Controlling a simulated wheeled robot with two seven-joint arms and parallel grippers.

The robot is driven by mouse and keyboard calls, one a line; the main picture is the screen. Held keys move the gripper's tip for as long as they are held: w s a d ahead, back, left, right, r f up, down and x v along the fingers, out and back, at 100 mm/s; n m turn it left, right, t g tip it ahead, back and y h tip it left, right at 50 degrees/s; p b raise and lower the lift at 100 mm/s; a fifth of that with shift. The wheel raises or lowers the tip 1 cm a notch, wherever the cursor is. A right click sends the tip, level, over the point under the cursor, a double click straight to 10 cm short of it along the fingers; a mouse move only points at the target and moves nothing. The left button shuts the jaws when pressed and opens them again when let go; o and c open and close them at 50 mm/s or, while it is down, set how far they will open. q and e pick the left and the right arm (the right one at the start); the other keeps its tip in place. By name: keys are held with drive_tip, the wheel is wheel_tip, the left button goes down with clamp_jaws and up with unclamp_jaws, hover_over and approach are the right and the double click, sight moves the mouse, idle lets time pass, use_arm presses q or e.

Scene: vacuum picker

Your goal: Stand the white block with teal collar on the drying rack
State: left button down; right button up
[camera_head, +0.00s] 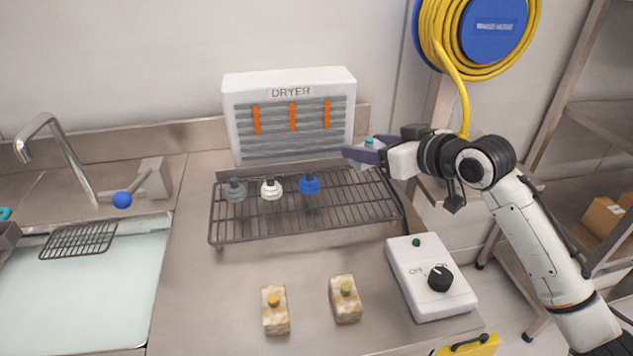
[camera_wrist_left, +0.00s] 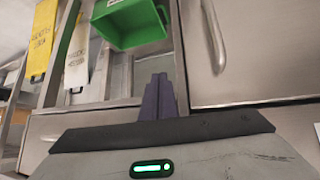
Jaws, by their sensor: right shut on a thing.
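The drying rack (camera_head: 330,222) is a dark wire grid on the steel counter, in front of the white dryer. My right gripper (camera_head: 364,155), with purple fingers, is at the rack's back right, beside the dryer. It is shut on a small piece with a teal top (camera_head: 369,142), the white block with teal collar. The fingers hide most of this block, and I cannot tell whether it touches the rack. In the left wrist view my left gripper (camera_wrist_left: 158,97) has its purple fingers together with nothing between them.
Grey (camera_head: 235,190), white (camera_head: 271,189) and blue (camera_head: 310,184) suction cups stand along the rack's back. Two mottled blocks, yellow-topped (camera_head: 275,312) and green-topped (camera_head: 345,300), stand in front. A control box (camera_head: 430,277) is at right, a sink (camera_head: 85,290) at left. The rack's front is clear.

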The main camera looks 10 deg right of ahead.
sight(369, 168)
drive_tip(key=f, duration=0.2)
drive_tip(key=s+f, duration=0.1)
drive_tip(key=f, duration=0.1)
drive_tip(key=shift+f, duration=0.2)
drive_tip(key=shift+w+f, duration=0.15)
drive_tip(key=shift+f, duration=2.2)
drive_tip(key=o, duration=1.2)
drive_tip(key=v, duration=1.2)
